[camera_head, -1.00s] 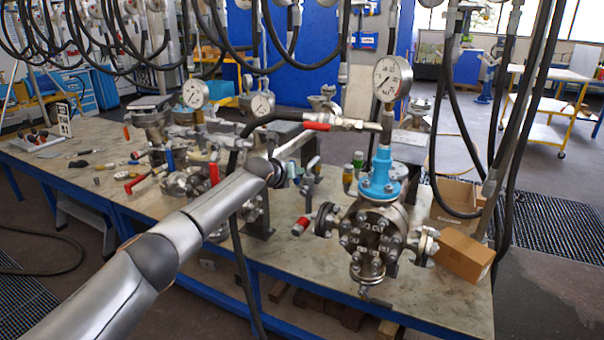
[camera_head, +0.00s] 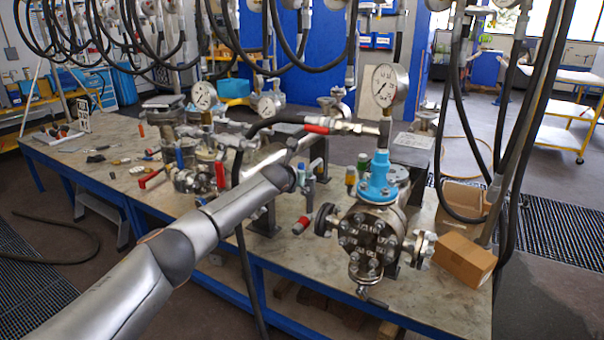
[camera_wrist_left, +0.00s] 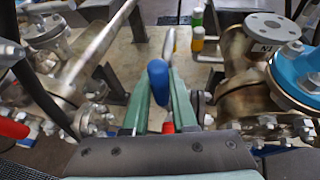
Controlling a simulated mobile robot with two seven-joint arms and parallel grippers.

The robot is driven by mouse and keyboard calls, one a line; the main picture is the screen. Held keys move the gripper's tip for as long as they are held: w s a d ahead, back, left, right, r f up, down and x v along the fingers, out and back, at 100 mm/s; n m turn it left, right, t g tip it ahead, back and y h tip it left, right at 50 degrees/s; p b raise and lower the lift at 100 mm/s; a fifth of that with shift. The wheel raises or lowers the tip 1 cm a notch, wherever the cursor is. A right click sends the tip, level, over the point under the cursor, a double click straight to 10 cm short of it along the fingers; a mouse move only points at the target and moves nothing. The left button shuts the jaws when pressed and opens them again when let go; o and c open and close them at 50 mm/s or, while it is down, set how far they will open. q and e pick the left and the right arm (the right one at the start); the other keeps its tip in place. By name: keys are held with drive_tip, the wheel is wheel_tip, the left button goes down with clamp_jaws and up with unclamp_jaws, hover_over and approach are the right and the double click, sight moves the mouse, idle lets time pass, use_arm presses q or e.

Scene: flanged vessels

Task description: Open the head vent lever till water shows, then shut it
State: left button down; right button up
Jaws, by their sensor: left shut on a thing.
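A blue-handled lever (camera_wrist_left: 158,78) stands between the green fingers of my left gripper (camera_wrist_left: 163,95) in the left wrist view. The fingers are shut on it. In the head view my left gripper (camera_head: 308,186) is small and partly hidden by my forearm, just left of the flanged vessel (camera_head: 370,235) with the light blue top (camera_head: 378,178). That blue top also shows in the left wrist view (camera_wrist_left: 297,75). The lever's base and outlet are hidden, and I cannot make out water. My right gripper is in neither view.
A pressure gauge (camera_head: 385,86) stands above the vessel, with a black hose and a red-handled valve (camera_head: 317,129) beside it. A cardboard box (camera_head: 464,262) sits at the right bench edge. Hoses hang at right.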

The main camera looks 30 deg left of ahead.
use_arm(q)
drive_tip(key=shift+d+f, duration=0.1)
drive_tip(key=shift+f, duration=0.05)
drive_tip(key=c, duration=0.7)
unclamp_jaws()
drive_tip(key=shift+s, duration=0.1)
drive_tip(key=shift+v, duration=6.2)
